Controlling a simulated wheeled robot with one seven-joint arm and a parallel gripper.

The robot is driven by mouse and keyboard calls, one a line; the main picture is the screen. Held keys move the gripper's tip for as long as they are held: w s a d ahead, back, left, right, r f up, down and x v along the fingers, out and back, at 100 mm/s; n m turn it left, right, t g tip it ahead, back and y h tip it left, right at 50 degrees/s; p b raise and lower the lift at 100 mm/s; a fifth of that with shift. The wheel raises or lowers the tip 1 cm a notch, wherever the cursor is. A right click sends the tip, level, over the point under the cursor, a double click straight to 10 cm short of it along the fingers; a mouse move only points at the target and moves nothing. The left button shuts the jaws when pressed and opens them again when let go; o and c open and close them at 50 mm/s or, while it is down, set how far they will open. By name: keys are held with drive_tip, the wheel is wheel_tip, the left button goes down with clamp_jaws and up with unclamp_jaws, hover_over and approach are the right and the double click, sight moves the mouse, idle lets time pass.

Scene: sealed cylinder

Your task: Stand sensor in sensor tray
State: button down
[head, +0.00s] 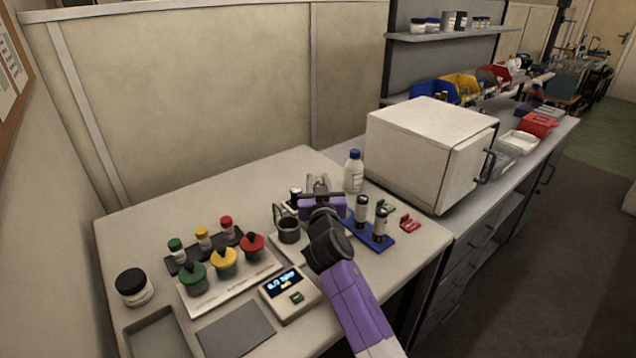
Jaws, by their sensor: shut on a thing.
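My gripper (319,186), at the end of my purple and black arm, is over the middle of the bench. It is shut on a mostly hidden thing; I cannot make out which. A blue tray (382,243) is just right of my gripper. Two upright cylinders with dark tops and pale bands, a rear one (361,208) and a front one (380,224), stand in it. I cannot tell for sure that they are sensors. A small dark-topped white item (295,194) shows just left of my gripper. My arm hides part of the bench and the tray's left end.
A dark grey cup (288,229) stands left of my wrist, near a scale with a lit display (284,284). Green, yellow and red lidded pots (225,262) sit further left. A blue-capped bottle (354,172) and white box oven (425,150) stand behind. Small red parts (410,223) lie right.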

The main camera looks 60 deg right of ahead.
drive_tip(key=shift+f+b, duration=0.2)
drive_tip(key=shift+b, duration=0.1)
drive_tip(key=c, duration=1.1)
unclamp_jaws()
drive_tip(key=shift+r+p, duration=0.1)
drive_tip(key=shift+p, duration=0.4)
